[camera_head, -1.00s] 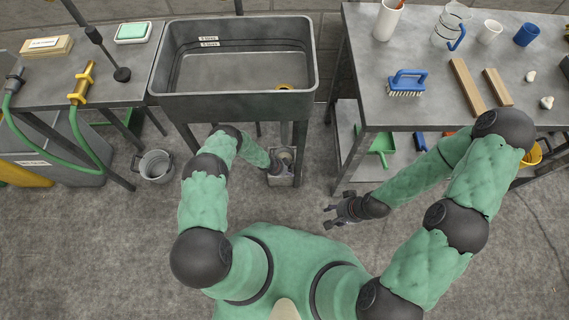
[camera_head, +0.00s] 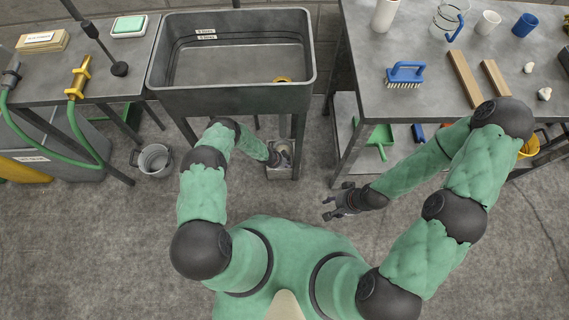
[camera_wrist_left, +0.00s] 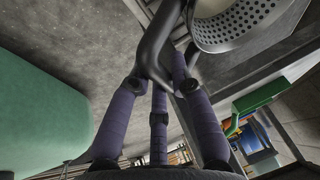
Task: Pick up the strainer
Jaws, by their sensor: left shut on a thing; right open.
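The strainer (camera_wrist_left: 238,22) shows in the left wrist view as a round grey metal bowl with many small holes, cut off by the top edge. A dark curved handle (camera_wrist_left: 158,42) runs beside it. My left gripper (camera_wrist_left: 160,75) is shut on this handle, its purple-grey fingers converging on it. In the head view my left gripper (camera_head: 274,157) is low in front of the sink, mostly hidden by its own wrist; the strainer is hard to make out there. My right gripper (camera_head: 335,203) is open and empty above the floor, right of centre.
A metal bucket (camera_head: 154,160) stands at left. The right bench (camera_head: 425,110) bears a blue brush (camera_head: 405,75) and wood strips. Floor between my arms is free.

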